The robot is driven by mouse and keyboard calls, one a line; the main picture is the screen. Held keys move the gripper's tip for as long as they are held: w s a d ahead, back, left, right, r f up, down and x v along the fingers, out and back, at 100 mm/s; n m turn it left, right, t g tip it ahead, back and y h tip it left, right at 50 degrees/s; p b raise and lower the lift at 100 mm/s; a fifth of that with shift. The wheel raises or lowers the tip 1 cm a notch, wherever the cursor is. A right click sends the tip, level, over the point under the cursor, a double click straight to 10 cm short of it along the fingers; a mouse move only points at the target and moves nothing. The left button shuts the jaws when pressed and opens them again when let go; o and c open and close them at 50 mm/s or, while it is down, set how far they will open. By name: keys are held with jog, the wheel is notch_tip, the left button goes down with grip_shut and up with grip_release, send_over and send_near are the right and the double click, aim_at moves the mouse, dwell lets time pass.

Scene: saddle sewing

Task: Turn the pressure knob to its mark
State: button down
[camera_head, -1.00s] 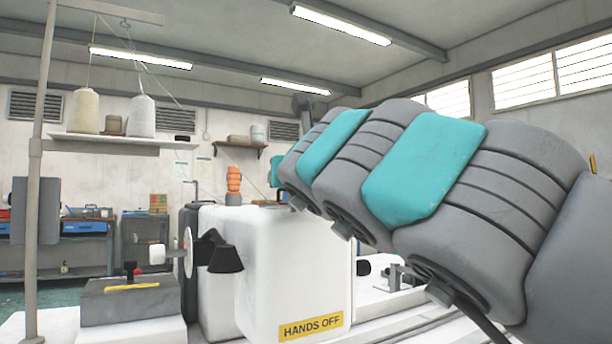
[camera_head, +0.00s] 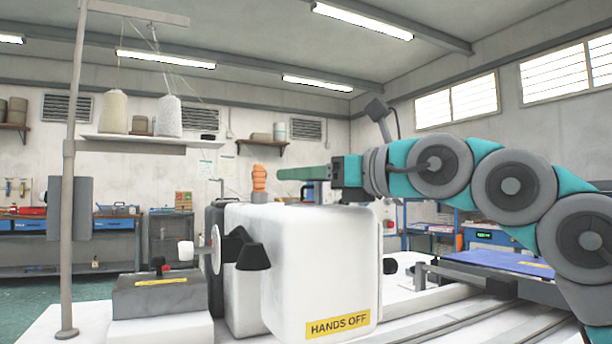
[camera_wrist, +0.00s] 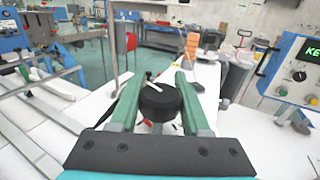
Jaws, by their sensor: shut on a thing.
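The pressure knob (camera_wrist: 158,103) is a black round knob with a white pointer, seen in the wrist view. The pointer slants up and to the left; I cannot make out the mark. My gripper (camera_wrist: 160,74) has its green fingers on both sides of the knob and is shut on it. In the head view my gripper (camera_head: 298,173) points left, above and behind the white machine housing (camera_head: 290,250). The knob is hidden there.
The housing carries a yellow HANDS OFF label (camera_head: 337,325). An orange ribbed piece (camera_head: 259,178) stands behind it. A thin upright post (camera_head: 69,200) and a grey block (camera_head: 165,295) are at left. A control panel (camera_wrist: 293,65) is at right in the wrist view.

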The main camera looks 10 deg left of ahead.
jog(key=shift+s+a+n+g+y, duration=0.1)
jog(key=shift+s+n+g+y, duration=0.1)
jog(key=shift+n+g+y, duration=0.65)
jog(key=shift+n+g, duration=0.25)
jog(key=shift+g, duration=0.5)
jog(key=shift+c, duration=1.8)
grip_release()
jog(key=v, duration=0.8)
jog(key=shift+r, duration=0.15)
jog(key=shift+a, duration=0.1)
